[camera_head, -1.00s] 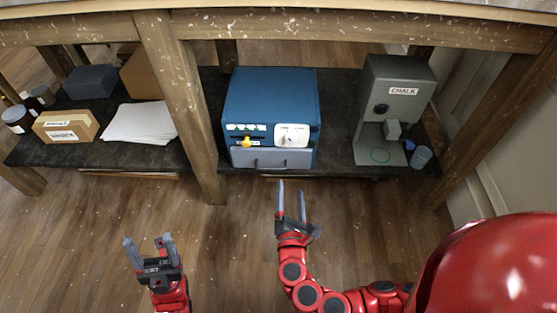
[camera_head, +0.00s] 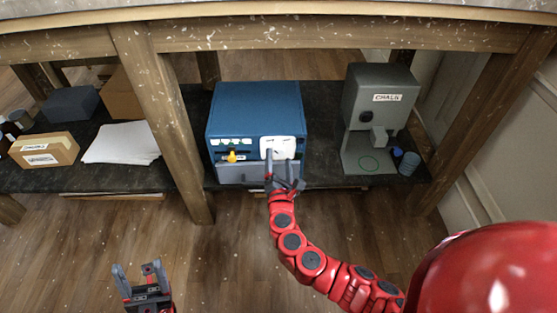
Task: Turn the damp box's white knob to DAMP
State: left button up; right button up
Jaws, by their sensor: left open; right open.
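The damp box is a blue box (camera_head: 254,108) on the low dark shelf. Its front has a white plate (camera_head: 284,142) at the right, a yellow knob (camera_head: 232,156) at the left and a grey drawer front (camera_head: 238,173) below. The white knob on the plate is small and partly behind my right gripper's fingers, so its setting is unreadable. My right gripper (camera_head: 279,163) is open, with its fingers pointing up at the white plate; I cannot tell whether they touch it. My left gripper (camera_head: 137,272) is open and empty above the floor at lower left.
A grey machine labelled CHALK (camera_head: 378,112) stands right of the box, with a small cup (camera_head: 409,163) beside it. Paper (camera_head: 121,143) and a tan box (camera_head: 44,150) lie left. A wooden leg (camera_head: 165,120) and the tabletop beam (camera_head: 330,37) frame the shelf opening.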

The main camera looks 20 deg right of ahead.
jog(key=shift+w+d, duration=0.15)
jog(key=shift+w, duration=0.5)
grip_shut()
